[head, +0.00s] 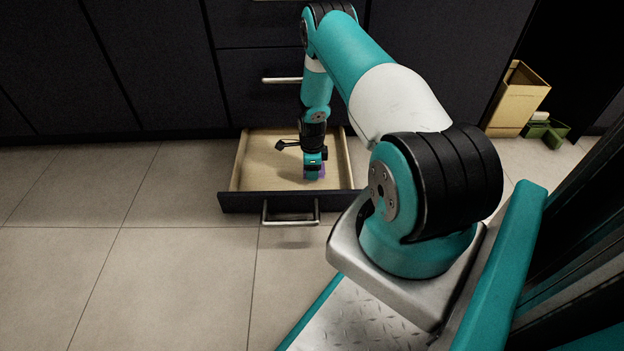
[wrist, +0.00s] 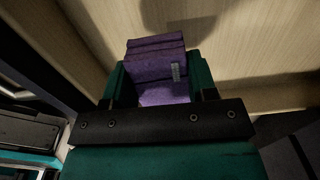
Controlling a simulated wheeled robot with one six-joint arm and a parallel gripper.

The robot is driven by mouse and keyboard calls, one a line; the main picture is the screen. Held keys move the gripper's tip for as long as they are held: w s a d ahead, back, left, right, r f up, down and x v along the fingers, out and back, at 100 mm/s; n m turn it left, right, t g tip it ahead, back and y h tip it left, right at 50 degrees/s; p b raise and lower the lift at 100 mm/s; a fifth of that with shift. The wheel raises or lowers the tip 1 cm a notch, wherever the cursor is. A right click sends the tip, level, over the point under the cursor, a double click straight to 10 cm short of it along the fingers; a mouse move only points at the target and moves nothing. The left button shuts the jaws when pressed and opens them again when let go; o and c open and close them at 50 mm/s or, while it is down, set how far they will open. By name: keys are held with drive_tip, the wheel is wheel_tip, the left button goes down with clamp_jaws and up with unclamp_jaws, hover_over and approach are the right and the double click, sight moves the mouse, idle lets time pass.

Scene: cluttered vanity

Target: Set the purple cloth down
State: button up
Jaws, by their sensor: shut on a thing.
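The purple cloth (wrist: 155,65) is a folded bundle with a small pale tag, seen in the wrist view between the two green fingers of my gripper (wrist: 158,82). My gripper is shut on it. In the head view my gripper (head: 314,174) points down inside an open drawer, and only a small purple patch of the cloth (head: 321,172) shows beside it. The drawer (head: 265,160) has a pale wooden inside and a dark front. I cannot tell whether the cloth touches the drawer's bottom.
The drawer's front carries a metal handle (head: 291,222). Dark cabinets (head: 100,70) rise behind it, with another handle (head: 282,80) above. A tan open box (head: 518,98) and a green box (head: 545,132) stand on the floor at the right. The tiled floor (head: 110,270) at the left is clear.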

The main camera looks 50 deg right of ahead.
wheel_tip(320, 180, down, 3)
drive_tip(key=shift+f+b, duration=0.2)
drive_tip(key=shift+b, duration=0.55)
drive_tip(key=shift+f, duration=0.1)
